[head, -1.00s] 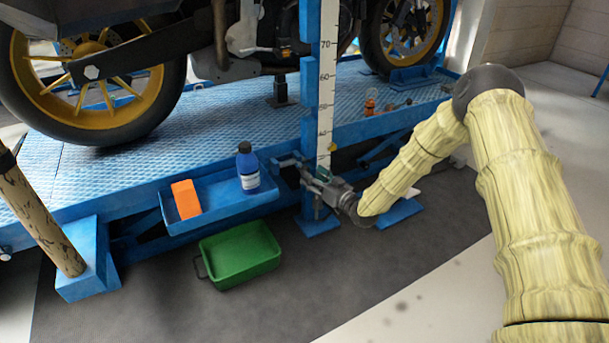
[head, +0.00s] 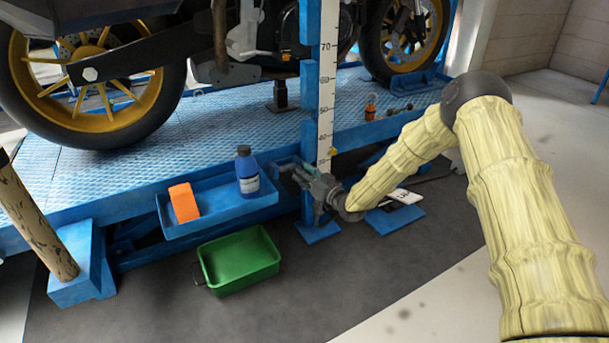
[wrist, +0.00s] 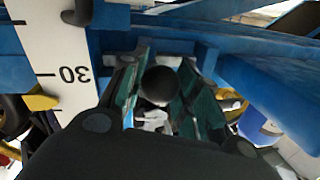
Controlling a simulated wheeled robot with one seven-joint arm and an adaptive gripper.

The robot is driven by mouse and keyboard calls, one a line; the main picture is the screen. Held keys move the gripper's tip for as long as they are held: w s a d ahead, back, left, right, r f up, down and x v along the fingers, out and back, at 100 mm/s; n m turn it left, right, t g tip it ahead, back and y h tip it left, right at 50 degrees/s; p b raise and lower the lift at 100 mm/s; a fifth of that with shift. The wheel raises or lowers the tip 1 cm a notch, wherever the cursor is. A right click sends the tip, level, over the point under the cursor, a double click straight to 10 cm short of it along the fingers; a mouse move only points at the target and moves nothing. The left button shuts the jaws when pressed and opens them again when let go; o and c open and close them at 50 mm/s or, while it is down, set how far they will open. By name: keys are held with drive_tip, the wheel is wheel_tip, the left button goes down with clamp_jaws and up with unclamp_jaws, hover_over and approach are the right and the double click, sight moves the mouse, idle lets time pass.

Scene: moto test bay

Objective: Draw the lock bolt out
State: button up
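In the wrist view, a dark round knob (wrist: 160,86), which looks like the end of the lock bolt, lies between the two green-padded fingers of my gripper (wrist: 163,92). The knob fills about the whole gap. I cannot tell whether the pads press on it. The bolt's shaft is hidden behind the knob and fingers.
A blue tray (head: 222,216) left of the post holds an orange block (head: 184,203) and a blue bottle (head: 247,170). A green bin (head: 240,262) stands on the floor. The scale (head: 326,100) is close beside my gripper. A motorcycle stands on the blue deck (head: 215,118).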

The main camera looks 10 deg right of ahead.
sight(281, 170)
clamp_jaws()
drive_tip(key=shift+s+a+r+p, duration=0.1)
drive_tip(key=shift+s+a+p, duration=0.2)
drive_tip(key=shift+a+p, duration=0.4)
drive_tip(key=shift+s+a+f+p, duration=0.1)
drive_tip(key=shift+s+a+p, duration=0.15)
drive_tip(key=shift+a+p, duration=0.45)
drive_tip(key=shift+s+a+r+p, duration=0.1)
drive_tip(key=shift+s+a+p, duration=0.3)
drive_tip(key=shift+a, duration=0.75)
drive_tip(key=o, duration=0.9)
unclamp_jaws()
drive_tip(key=shift+a, duration=0.15)
drive_tip(key=shift+d, duration=0.2)
